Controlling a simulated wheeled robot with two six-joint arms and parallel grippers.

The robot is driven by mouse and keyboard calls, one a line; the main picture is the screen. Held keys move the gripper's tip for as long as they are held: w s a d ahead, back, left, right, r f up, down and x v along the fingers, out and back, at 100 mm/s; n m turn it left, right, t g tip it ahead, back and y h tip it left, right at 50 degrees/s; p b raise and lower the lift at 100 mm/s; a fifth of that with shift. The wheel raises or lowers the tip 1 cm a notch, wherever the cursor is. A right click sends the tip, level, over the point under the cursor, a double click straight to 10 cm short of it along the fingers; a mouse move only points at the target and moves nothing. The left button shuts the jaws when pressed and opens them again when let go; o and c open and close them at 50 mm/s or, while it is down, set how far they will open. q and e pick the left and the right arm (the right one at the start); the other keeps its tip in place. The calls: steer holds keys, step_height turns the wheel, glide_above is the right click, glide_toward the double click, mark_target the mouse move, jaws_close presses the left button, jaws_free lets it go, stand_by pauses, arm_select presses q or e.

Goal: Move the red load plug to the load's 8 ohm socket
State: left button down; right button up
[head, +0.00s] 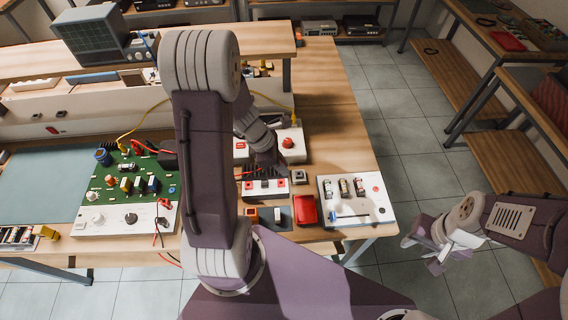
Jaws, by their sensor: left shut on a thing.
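My left arm comes down over the bench, and its gripper (268,163) is at the back of a small box with black fins and a red-and-white front (266,187), which looks like the load. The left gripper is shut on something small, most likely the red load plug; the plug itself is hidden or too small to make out. A thin red lead (247,172) shows beside the fins. Socket labels cannot be read. My right gripper (437,255) is open and empty, out over the floor to the right of the bench.
A green circuit board (130,185) with loose leads stands left of my arm. A white panel (355,200), a red box (305,209) and a white box with a red knob (288,143) stand near the load. The oscilloscope (92,37) is on the shelf. The bench's right rear is clear.

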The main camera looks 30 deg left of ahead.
arm_select(q)
steer(key=shift+f, duration=0.35)
steer(key=f+b, duration=0.1)
steer(key=b, duration=0.1)
steer(key=a+f+b, duration=0.1)
steer(key=f+b, duration=0.1)
steer(key=shift+s+f, duration=0.15)
steer(key=shift+f, duration=0.1)
steer(key=shift+d+f+b, duration=0.3)
steer(key=shift+f+b, duration=0.05)
steer(key=shift+a+r, duration=0.1)
steer(key=shift+f+b, duration=0.5)
steer(key=shift+f, duration=0.3)
stand_by(0.7)
steer(key=shift+f, duration=0.25)
stand_by(1.5)
